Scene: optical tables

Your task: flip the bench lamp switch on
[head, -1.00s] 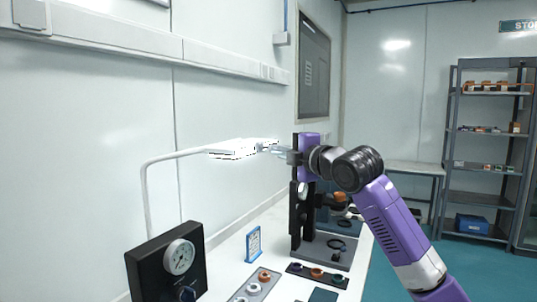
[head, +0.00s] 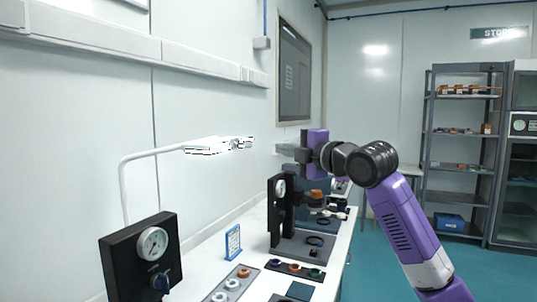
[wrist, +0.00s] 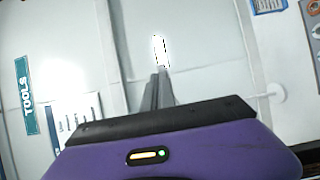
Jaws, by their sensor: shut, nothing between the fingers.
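The bench lamp has a white arm (head: 122,185) rising behind the gauge box and a flat, bright white head (head: 215,146) reaching right over the bench. I cannot make out its switch; the small shape at the head's right end is too washed out to read. My gripper (head: 278,149) is shut and empty, level with the lamp head and to its right, with a gap between them in the head view. In the wrist view the shut fingers (wrist: 160,88) point up toward a bright white strip (wrist: 161,50), perhaps part of the lamp.
A black gauge box (head: 140,262) stands at the bench's near left. A blue-framed card (head: 233,242), a tray of rings (head: 295,270) and a black stand (head: 274,215) are on the white bench. Shelves (head: 463,150) stand at the back right. Open air surrounds my gripper.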

